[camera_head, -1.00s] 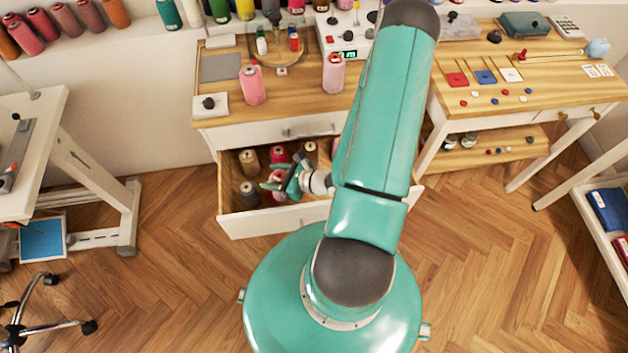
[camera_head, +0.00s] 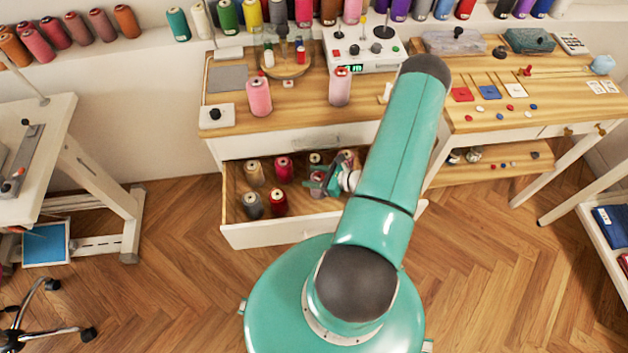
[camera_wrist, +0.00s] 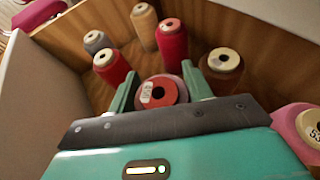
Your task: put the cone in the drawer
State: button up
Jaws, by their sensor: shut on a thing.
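The open drawer (camera_head: 270,236) under the wooden worktop holds several thread cones, among them a tan one (camera_head: 254,173), a grey one (camera_head: 252,205) and red ones (camera_head: 284,168) (camera_head: 277,203). My gripper (camera_head: 322,184) is inside the drawer's outline, right of the front red cone. In the wrist view, its fingers (camera_wrist: 160,88) are shut on a cone with a red top and a pale label (camera_wrist: 152,94). That cone's lower part is hidden by the gripper. Whether it touches the drawer floor cannot be told.
Two pink cones (camera_head: 258,96) (camera_head: 340,86) stand on the worktop (camera_head: 300,112) above the drawer. A pink cone (camera_wrist: 294,128) is close to the gripper's right in the wrist view. Drawer walls (camera_wrist: 85,45) surround the cones. Floor in front is clear.

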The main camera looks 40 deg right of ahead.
jog(key=shift+f, duration=1.35)
jog(key=shift+f, duration=0.1)
jog(key=o, duration=1.2)
jog(key=shift+c, duration=0.2)
jog(key=v, duration=0.7)
jog(key=shift+s, duration=0.25)
